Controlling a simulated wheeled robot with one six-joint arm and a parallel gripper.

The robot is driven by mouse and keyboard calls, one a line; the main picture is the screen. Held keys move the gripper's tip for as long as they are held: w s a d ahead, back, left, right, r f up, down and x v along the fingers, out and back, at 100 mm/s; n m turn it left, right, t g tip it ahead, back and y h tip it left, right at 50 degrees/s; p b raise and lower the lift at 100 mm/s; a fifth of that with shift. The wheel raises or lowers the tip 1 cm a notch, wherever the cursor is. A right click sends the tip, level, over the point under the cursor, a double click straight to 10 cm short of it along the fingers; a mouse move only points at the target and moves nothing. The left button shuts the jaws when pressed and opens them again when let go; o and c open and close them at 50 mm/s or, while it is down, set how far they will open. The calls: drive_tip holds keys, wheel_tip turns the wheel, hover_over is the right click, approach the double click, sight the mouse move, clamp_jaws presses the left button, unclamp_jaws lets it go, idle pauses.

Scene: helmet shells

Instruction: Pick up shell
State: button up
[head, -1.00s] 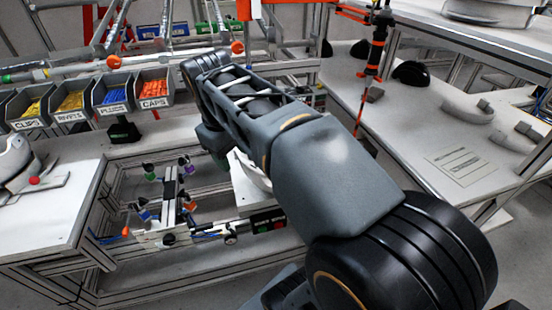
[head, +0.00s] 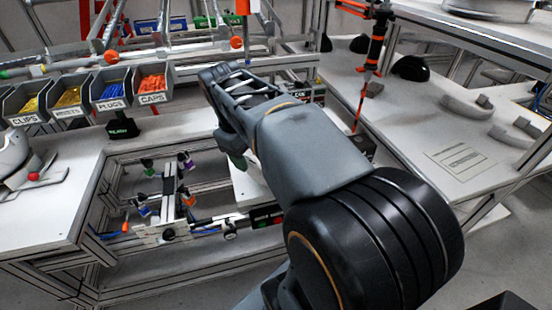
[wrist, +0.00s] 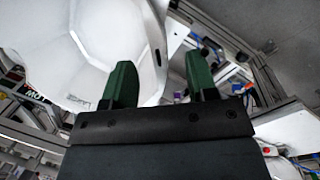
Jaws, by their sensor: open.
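A white shell (wrist: 75,50) fills the upper left of the wrist view, curved and very close. My gripper (wrist: 161,72) has two green fingers, spread apart with a gap between them. The left finger overlaps the shell in the picture, and the shell's edge runs up through the gap. The right finger shows against the background beyond that edge. I cannot tell whether either finger touches the shell. In the head view my arm hides most of the gripper and the area around it.
A white shell-like piece (head: 12,152) rests on the left bench. Bins of clips, plugs and caps (head: 152,88) line the back. A frame fixture with small coloured clamps (head: 170,192) stands left of my arm. The right bench (head: 415,130) carries grey curved parts and a black shell.

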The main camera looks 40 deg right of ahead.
sight(251, 160)
drive_tip(key=shift+s+d+f, duration=0.1)
drive_tip(key=shift+d+f, duration=0.15)
drive_tip(key=shift+f, duration=0.85)
drive_tip(key=shift+d+f, duration=0.25)
drive_tip(key=shift+f, duration=0.8)
drive_tip(key=shift+c, duration=0.2)
clamp_jaws()
